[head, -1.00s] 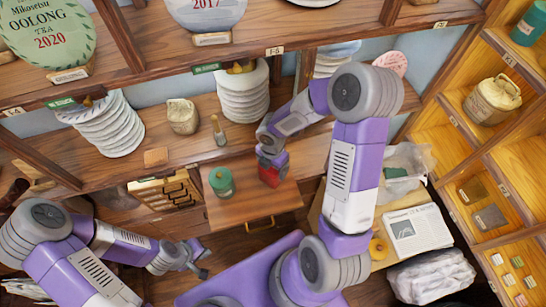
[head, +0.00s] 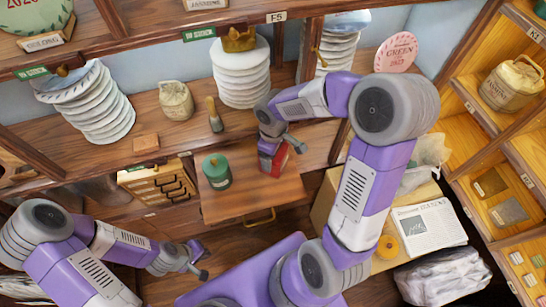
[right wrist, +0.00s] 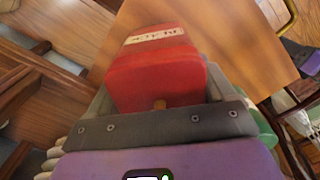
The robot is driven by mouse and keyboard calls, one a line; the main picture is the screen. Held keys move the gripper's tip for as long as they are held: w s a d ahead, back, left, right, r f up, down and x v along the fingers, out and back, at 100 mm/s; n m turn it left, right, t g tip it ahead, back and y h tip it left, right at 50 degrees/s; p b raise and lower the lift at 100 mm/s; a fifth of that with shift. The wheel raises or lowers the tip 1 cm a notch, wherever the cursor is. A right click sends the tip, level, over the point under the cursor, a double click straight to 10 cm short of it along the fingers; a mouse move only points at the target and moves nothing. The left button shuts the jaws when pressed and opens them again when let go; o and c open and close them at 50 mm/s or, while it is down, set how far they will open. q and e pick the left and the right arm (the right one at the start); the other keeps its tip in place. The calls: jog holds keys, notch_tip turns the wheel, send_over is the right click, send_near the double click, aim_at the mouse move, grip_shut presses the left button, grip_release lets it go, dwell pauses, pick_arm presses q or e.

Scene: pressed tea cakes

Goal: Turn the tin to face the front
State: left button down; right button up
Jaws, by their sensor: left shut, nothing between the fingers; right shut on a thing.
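A red tin (head: 280,162) stands on or just above the pull-out wooden board (head: 240,200). My right gripper (head: 280,146) is shut on it from above. In the right wrist view the tin (right wrist: 155,75) fills the space between the fingers, with a pale label strip bearing dark marks near its far end. Part of the tin is hidden by the gripper. A green tin (head: 216,172) stands on the board to the left of the red one. My left gripper (head: 203,268) is shut and empty, in front of and below the board.
Stacks of pale wrapped cakes (head: 242,75) stand on the shelf behind. The board's front left is bare.

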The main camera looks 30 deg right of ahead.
jog(key=m+b, duration=0.2)
jog(key=m, duration=0.2)
jog(key=shift+f+m, duration=0.15)
jog(key=shift+m, duration=0.15)
jog(key=m+b, duration=0.1)
jog(key=m, duration=0.3)
jog(key=shift+m+b, duration=0.3)
jog(key=shift+m, duration=0.1)
jog(key=shift+f, duration=0.2)
jog(key=o, duration=0.9)
jog(key=shift+r+p, duration=0.5)
jog(key=shift+r, duration=3.3)
